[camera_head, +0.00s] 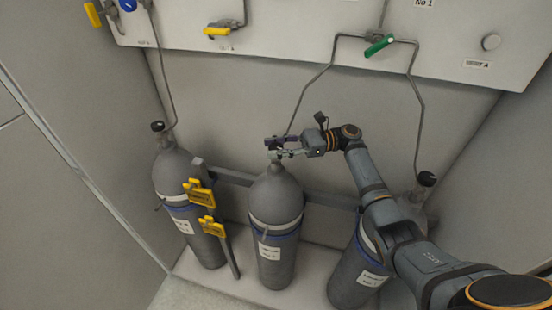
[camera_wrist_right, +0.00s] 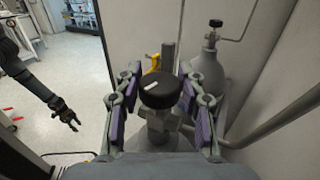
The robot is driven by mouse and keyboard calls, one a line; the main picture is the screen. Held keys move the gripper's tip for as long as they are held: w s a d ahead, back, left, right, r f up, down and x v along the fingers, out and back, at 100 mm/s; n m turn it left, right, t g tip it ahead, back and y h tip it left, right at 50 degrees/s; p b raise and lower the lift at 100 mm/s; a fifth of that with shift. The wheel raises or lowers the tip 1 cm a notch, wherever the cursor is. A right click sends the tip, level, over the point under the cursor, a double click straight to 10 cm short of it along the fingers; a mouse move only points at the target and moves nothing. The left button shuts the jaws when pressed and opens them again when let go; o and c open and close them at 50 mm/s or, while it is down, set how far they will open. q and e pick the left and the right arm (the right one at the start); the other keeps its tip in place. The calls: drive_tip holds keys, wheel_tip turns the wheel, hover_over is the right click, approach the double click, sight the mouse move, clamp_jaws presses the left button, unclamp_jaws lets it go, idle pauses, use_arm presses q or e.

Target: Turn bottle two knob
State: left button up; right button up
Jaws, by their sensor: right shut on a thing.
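Bottle two (camera_head: 274,195) is the middle grey gas bottle, upright with a white label and a blue band. Its knob is hidden behind my gripper in the head view. In the right wrist view the round black knob (camera_wrist_right: 160,90) with a white mark sits on its valve between my purple-padded fingers. My right gripper (camera_head: 276,148) is at the top of this bottle and is shut on the knob; it also shows in the wrist view (camera_wrist_right: 160,100). My left gripper (camera_wrist_right: 68,115) hangs at the left of the wrist view, away from the bottles, too small to read its jaws.
A left bottle (camera_head: 188,190) with a black knob (camera_head: 157,126) and a right bottle (camera_head: 350,270), partly behind my arm, stand on either side. A panel with a green-handled valve (camera_head: 379,46) and pipes is above.

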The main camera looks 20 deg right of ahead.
sight(276, 147)
drive_tip(key=n+g+b, duration=0.1)
drive_tip(key=g+b, duration=0.1)
drive_tip(key=n+g+b, duration=0.1)
drive_tip(key=g, duration=0.1)
drive_tip(key=shift+f+n+b, duration=0.2)
drive_tip(key=shift+n+b, duration=0.1)
drive_tip(key=shift+b, duration=0.05)
drive_tip(key=shift+r+n+g+b, duration=0.15)
drive_tip(key=shift+n+g+b, duration=0.35)
drive_tip(key=shift+g+b, duration=0.25)
drive_tip(key=shift+g, duration=0.25)
drive_tip(key=o, duration=1.2)
drive_tip(key=shift+r, duration=0.3)
wheel_tip(276, 147, up, 10)
drive_tip(key=shift+f, duration=0.25)
